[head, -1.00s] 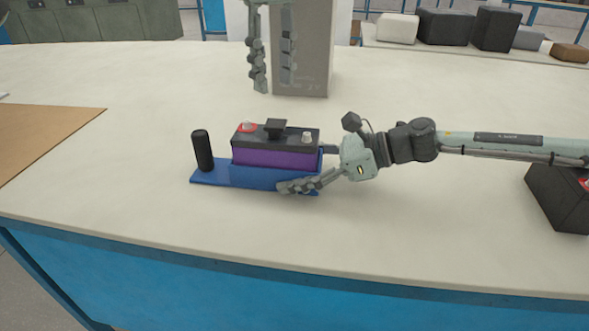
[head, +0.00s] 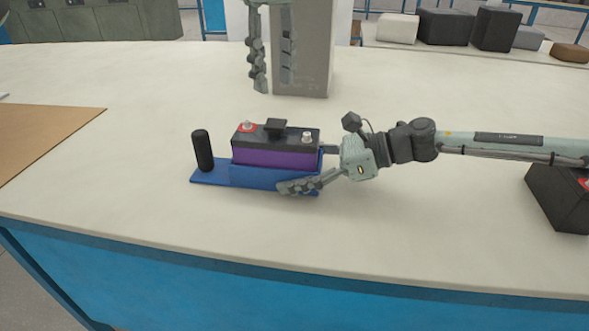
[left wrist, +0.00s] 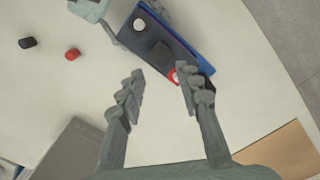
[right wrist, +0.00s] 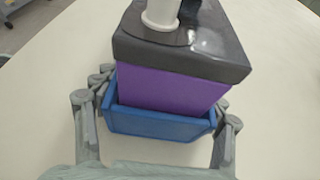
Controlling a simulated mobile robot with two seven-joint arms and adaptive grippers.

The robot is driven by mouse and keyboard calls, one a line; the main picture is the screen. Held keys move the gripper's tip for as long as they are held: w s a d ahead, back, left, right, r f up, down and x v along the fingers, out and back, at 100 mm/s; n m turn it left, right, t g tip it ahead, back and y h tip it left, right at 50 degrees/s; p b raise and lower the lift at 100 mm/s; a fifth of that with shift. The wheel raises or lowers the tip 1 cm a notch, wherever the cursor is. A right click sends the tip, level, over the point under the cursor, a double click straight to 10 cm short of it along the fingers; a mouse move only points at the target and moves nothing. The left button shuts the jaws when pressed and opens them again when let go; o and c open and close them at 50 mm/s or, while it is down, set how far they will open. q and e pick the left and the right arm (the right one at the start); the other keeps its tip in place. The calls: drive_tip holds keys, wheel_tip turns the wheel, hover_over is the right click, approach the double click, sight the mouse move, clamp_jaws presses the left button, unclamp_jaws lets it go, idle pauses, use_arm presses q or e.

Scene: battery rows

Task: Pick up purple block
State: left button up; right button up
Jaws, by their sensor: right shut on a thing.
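The purple block (head: 277,158) is a battery with a black top, two terminals and a black top grip. It sits in a blue holder (head: 208,177) on the table. In the right wrist view the purple block (right wrist: 170,90) stands in the blue holder (right wrist: 155,124). My right gripper (head: 300,170) is shut on the blue holder's end, with its fingers (right wrist: 160,108) along both sides. My left gripper (head: 274,88) is open and empty, behind and above the battery. The left wrist view shows its open fingers (left wrist: 158,88) near the battery's top (left wrist: 165,38).
A black upright cylinder (head: 202,150) stands at the holder's left end. A grey box (head: 303,50) stands behind my left gripper. A dark block (head: 562,197) lies at the right edge, and a brown board (head: 45,135) at the left. The front of the table is clear.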

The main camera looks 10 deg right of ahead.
sight(271, 122)
use_arm(q)
drive_tip(key=shift+o, duration=0.5)
drive_tip(key=shift+o, duration=2.4)
drive_tip(key=shift+w+f+n, duration=0.1)
drive_tip(key=shift+f+n, duration=0.05)
drive_tip(key=shift+n, duration=0.55)
drive_tip(key=o, duration=0.5)
drive_tip(key=n, duration=0.3)
drive_tip(key=shift+w+a+f, duration=0.15)
drive_tip(key=shift+a+f, duration=0.1)
drive_tip(key=shift+f, duration=0.05)
drive_tip(key=shift+w+a+f+n, duration=0.1)
drive_tip(key=shift+f+n, duration=0.15)
drive_tip(key=shift+n, duration=0.95)
drive_tip(key=shift+f+n, duration=0.3)
drive_tip(key=shift+f, duration=0.1)
wheel_tip(271, 122, down, 6)
drive_tip(key=shift+r, duration=0.1)
drive_tip(key=shift+s+d+f, duration=0.1)
drive_tip(key=shift+f, duration=0.8)
drive_tip(key=shift+s+d+f, duration=0.15)
drive_tip(key=shift+f, duration=0.8)
drive_tip(key=shift+s+d+f, duration=0.1)
drive_tip(key=shift+f, duration=0.8)
